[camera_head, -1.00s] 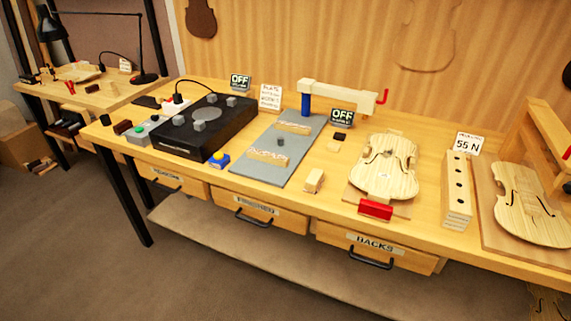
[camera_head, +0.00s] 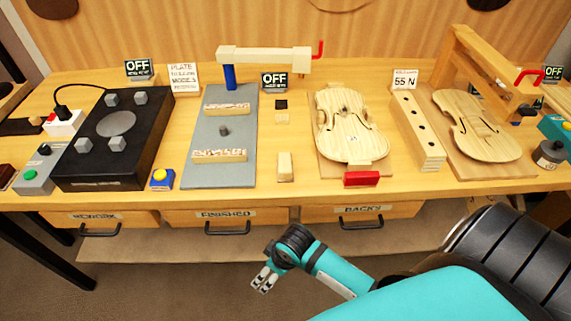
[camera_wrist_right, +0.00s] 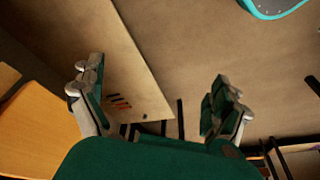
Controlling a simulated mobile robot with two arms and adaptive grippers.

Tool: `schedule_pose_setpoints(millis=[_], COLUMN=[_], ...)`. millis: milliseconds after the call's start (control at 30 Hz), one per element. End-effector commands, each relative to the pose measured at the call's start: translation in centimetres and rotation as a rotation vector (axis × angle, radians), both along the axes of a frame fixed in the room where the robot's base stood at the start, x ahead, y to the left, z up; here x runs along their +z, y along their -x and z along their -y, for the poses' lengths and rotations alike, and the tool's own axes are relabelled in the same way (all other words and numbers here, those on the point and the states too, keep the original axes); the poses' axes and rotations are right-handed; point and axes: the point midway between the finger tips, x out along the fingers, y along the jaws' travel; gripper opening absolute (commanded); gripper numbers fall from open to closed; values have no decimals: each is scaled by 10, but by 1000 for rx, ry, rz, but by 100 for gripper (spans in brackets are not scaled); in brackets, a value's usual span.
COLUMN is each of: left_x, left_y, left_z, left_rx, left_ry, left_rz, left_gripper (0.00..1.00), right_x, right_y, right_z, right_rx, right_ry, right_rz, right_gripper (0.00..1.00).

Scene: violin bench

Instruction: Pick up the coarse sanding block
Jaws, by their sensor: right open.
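Two small blocks lie on the bench between the grey plate and the violin plate: a pale wooden block (camera_head: 285,167) near the front and a smaller dark-topped one (camera_head: 281,104) behind it. I cannot tell from their looks which is the coarse sanding block. My right gripper (camera_head: 264,283) hangs in front of the bench, below the drawer fronts and apart from both blocks. In the right wrist view it is open and empty (camera_wrist_right: 158,98), with floor and shelf beyond and no block in sight. My left gripper is not in view.
A grey plate (camera_head: 225,176) with a clamp post stands left of the blocks. Drawers (camera_head: 227,217) line the front edge. A drilled wooden bar (camera_head: 418,130) lies farther right.

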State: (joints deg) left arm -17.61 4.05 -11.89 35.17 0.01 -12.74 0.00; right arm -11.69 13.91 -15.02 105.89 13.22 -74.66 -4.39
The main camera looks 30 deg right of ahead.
Motion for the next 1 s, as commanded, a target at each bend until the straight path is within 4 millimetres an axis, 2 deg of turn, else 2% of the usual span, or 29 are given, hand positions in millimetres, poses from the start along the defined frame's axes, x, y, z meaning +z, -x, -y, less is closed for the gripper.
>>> schedule_pose_setpoints(millis=[33,133,200,367,533,667,800,900,1000], left_x=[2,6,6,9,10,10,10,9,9], left_y=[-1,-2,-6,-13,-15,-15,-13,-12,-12], left_z=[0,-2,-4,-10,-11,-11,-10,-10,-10], left_rx=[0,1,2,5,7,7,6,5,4], left_ry=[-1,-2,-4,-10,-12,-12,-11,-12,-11], left_rz=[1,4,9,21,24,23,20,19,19], left_gripper=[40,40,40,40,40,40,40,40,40], right_x=[24,73,98,140,181,216,269,307,337], right_y=[-4,-15,-26,-47,-68,-98,-132,-144,-150], right_z=[-4,-12,-16,-17,-5,25,72,102,123], right_rx=[25,107,186,344,501,591,637,641,638], right_ry=[-4,-6,1,32,98,165,222,233,229], right_rz=[16,37,40,28,-2,-52,-124,-160,-182], right_gripper=[100,100,100,100,100,100,100,100,100])
